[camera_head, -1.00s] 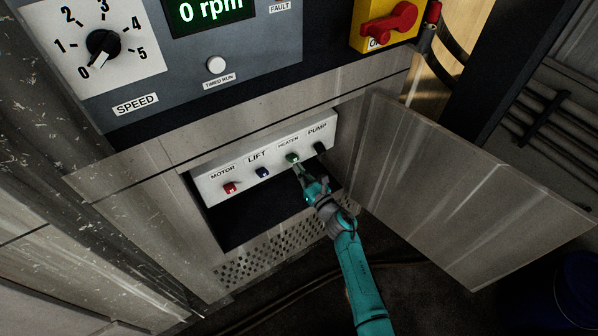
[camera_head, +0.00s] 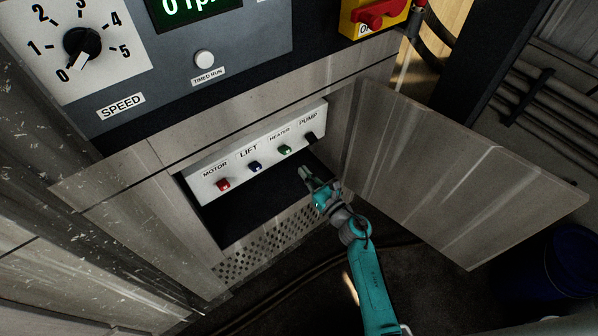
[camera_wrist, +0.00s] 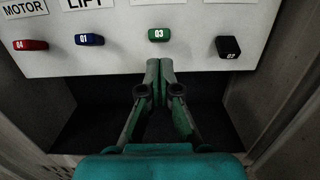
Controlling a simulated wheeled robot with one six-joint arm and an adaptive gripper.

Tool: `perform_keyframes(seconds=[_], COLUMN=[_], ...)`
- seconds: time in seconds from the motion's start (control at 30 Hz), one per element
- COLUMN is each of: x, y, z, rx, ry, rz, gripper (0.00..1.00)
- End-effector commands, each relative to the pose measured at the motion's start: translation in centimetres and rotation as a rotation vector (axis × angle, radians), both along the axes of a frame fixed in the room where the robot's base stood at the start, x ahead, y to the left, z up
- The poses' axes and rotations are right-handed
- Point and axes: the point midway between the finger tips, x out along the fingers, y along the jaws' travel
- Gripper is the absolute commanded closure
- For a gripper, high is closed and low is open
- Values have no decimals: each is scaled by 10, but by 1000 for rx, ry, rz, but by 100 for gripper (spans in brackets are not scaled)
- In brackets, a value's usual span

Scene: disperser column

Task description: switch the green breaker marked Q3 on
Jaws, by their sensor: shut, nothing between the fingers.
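The green breaker (camera_head: 285,150) sits on the white breaker strip (camera_head: 238,163), under the HEATER label. In the wrist view the green breaker (camera_wrist: 158,35) reads Q3, and its face shows clear above my fingertips. My gripper (camera_head: 304,172) is shut and empty, below and in front of the strip. In the wrist view my gripper (camera_wrist: 159,64) has its fingertips together just under the green breaker, with a gap between them. The green breaker's face sits higher than that of the black breaker (camera_wrist: 228,47) to its right.
The red breaker (camera_head: 222,184) and blue breaker (camera_head: 255,166) are left of the green one. The strip lies inside a recess, with an open metal door (camera_head: 455,180) right of my arm. Above are the speed knob (camera_head: 82,44) and a yellow-backed red switch (camera_head: 378,14).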

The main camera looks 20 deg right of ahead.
Motion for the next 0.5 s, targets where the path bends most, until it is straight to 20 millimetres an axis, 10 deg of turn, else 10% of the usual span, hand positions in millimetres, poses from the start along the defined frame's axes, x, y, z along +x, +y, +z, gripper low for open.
perform_keyframes(seconds=[0.5], x=[-22], y=[-6], z=[22], rx=[0], ry=[0], rz=[0], gripper=[100])
